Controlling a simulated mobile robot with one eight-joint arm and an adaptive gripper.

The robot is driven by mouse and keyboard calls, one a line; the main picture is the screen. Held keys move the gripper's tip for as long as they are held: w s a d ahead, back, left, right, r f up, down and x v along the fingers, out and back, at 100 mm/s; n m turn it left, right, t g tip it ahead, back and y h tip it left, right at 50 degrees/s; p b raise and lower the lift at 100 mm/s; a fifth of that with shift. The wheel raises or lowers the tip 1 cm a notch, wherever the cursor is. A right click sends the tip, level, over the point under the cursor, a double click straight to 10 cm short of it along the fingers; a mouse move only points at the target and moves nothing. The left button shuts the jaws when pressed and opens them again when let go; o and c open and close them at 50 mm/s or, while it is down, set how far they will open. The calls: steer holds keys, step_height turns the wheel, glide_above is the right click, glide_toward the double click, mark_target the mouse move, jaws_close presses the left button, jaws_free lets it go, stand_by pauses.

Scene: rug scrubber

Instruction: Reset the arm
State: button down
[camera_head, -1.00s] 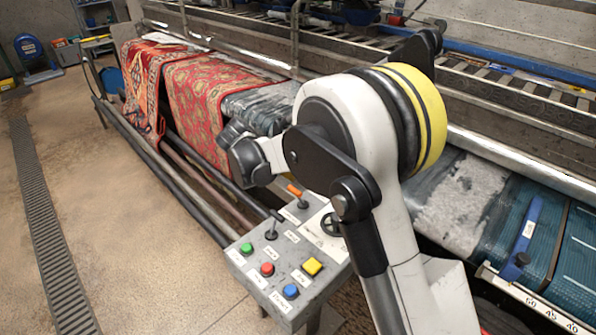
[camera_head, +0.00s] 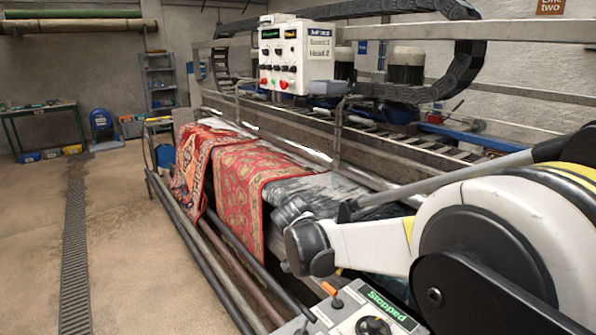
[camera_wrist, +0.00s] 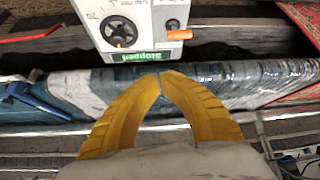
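My gripper (camera_wrist: 160,76) shows in the wrist view as two yellow fingers with their tips together and nothing between them. It is over the wet grey carpet on the machine (camera_wrist: 225,85). In the head view my arm fills the lower right, and the fingers cannot be made out there. The control box (camera_wrist: 100,18) is beyond the fingertips in the wrist view, apart from them. It has a black knob (camera_wrist: 119,32), an orange lever (camera_wrist: 179,35) and a green "Stopped" label (camera_wrist: 140,56). In the head view only the box's top part (camera_head: 345,310) shows, at the bottom edge.
A white control cabinet (camera_head: 297,58) stands above the machine. A blue-handled tool (camera_wrist: 38,100) lies at left in the wrist view. Open floor (camera_head: 130,240) with a drain grate (camera_head: 75,250) is at left.

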steer(key=s+d+r+n+t+y, duration=0.1)
steer(key=s+d+r+n+y, duration=0.2)
steer(key=s, duration=0.7)
steer(key=s+d+r+n+y, duration=0.1)
steer(key=s+d+r+n, duration=0.3)
steer(key=s, duration=0.6)
steer(key=s+d+f+n+t+y, duration=0.1)
steer(key=s+f, duration=0.1)
steer(key=s, duration=0.6)
steer(key=shift+s+d+n+t, duration=0.15)
steer(key=shift+d+n+t, duration=0.15)
steer(key=shift+d+n, duration=0.1)
